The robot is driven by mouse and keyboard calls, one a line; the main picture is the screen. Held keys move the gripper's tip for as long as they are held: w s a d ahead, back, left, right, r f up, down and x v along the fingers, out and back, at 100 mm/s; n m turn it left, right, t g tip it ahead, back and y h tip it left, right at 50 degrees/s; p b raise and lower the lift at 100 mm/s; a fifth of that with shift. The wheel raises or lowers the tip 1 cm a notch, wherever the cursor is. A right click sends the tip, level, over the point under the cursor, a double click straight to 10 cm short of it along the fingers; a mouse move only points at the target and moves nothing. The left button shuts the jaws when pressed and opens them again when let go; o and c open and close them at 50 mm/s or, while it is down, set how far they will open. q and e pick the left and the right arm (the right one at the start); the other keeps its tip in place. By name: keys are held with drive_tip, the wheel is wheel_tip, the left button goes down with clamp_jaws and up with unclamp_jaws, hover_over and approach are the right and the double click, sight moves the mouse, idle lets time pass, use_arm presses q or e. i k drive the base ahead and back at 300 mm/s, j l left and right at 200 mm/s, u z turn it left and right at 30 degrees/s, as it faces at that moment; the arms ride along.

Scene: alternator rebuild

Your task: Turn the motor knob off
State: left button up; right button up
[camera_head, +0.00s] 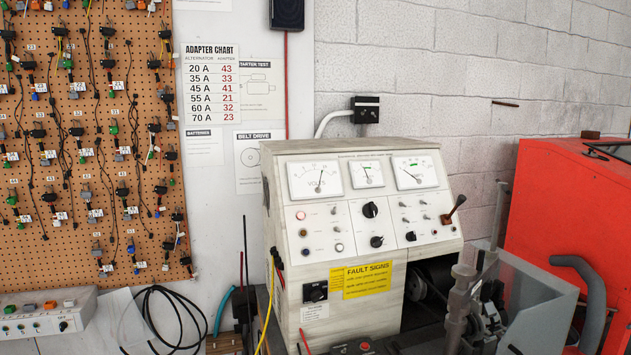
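A cream test bench (360,158) stands in the middle with a sloped control panel. A large black knob (370,210) sits at the panel's centre, and a smaller black knob (377,241) is below it. Another black knob on a dark plate (317,291) is on the lower front, left of the yellow fault signs label (368,280). The labels by the knobs are too small to read, so I cannot tell which is the motor knob or its setting. Neither of my grippers shows in this view.
Three gauges (367,174) top the panel, and a lever (454,209) sticks up at its right. A red cabinet (560,200) is at right. Cables (165,300) hang at left below a pegboard (85,130).

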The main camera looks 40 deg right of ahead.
sight(376, 242)
drive_tip(key=z, duration=1.45)
drive_tip(key=u, duration=0.15)
drive_tip(key=i+j, duration=0.05)
